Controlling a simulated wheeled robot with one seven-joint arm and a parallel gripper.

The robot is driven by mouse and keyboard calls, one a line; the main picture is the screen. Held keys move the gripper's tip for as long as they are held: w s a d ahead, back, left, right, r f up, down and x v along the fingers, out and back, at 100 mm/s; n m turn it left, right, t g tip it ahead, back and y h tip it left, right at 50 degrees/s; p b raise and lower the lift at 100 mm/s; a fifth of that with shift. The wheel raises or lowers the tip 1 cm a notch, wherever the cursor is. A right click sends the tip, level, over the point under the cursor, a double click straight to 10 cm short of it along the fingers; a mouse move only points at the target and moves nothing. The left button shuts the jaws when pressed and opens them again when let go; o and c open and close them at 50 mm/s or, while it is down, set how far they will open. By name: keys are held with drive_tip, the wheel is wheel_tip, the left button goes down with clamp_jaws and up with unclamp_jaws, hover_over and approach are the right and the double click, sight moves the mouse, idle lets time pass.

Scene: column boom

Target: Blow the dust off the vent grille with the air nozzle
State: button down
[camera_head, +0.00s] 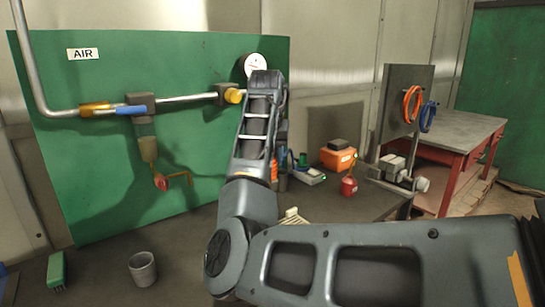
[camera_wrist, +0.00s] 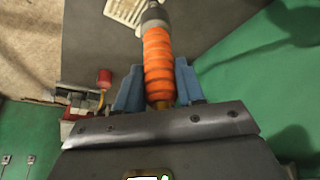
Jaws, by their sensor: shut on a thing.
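My gripper (camera_wrist: 158,100) is shut on the orange ribbed air nozzle (camera_wrist: 157,62), with a blue finger on each side of it in the wrist view. The nozzle's grey tip points toward the top of that view, toward the pale slatted vent grille (camera_wrist: 122,10). The tip appears close to the grille's edge, but I cannot tell the gap. In the head view the grille (camera_head: 292,217) lies on the dark bench, partly hidden by my arm. The nozzle (camera_head: 274,170) shows only as a sliver beside my gripper (camera_head: 281,178). Dust cannot be made out.
A red oil can (camera_head: 348,188), an orange box (camera_head: 338,157) and a grey device (camera_head: 308,177) stand to the right on the bench. A grey cup (camera_head: 142,269) and green brush (camera_head: 56,271) are at left. The green panel (camera_head: 75,170) with air pipes stands behind.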

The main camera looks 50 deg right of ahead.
drive_tip(key=shift+r, duration=4.85)
